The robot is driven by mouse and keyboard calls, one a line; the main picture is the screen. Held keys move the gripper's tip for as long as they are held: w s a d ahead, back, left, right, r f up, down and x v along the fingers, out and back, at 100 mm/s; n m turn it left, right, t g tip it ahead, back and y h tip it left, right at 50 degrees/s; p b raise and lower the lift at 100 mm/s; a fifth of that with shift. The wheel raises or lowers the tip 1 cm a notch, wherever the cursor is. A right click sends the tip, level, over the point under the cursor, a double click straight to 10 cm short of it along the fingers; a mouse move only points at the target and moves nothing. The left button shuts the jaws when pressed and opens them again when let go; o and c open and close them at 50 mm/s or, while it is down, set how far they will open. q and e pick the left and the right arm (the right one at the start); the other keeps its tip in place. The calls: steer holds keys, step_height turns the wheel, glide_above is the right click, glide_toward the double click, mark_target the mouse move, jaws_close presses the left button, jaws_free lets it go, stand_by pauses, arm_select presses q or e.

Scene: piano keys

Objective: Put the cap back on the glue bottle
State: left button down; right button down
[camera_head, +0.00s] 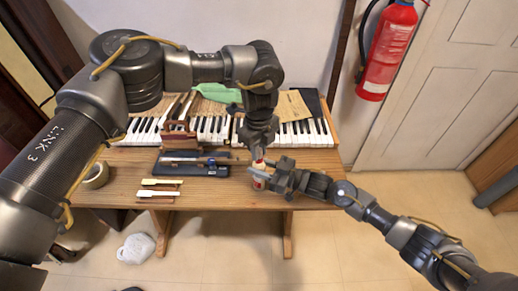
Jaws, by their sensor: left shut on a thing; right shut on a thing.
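The glue bottle (258,182) is small and white with red on it. It is upright near the front edge of the wooden table. My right gripper (272,178) comes from the right and is shut on the bottle. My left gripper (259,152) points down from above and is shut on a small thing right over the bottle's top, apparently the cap. The cap is mostly hidden by the fingers. I cannot tell whether the cap touches the bottle's neck.
A dark tray (205,171) with a tool on it lies left of the grippers. Loose piano keys (158,194) and a tape roll (96,176) lie further left. The piano keyboard (310,133) runs behind. Bare tabletop (220,193) shows in front of the tray.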

arm_select(q)
steer(key=m, duration=1.2)
steer(key=c, duration=1.3)
jaws_free()
steer(key=shift+r, duration=2.25)
steer(key=shift+c, duration=0.5)
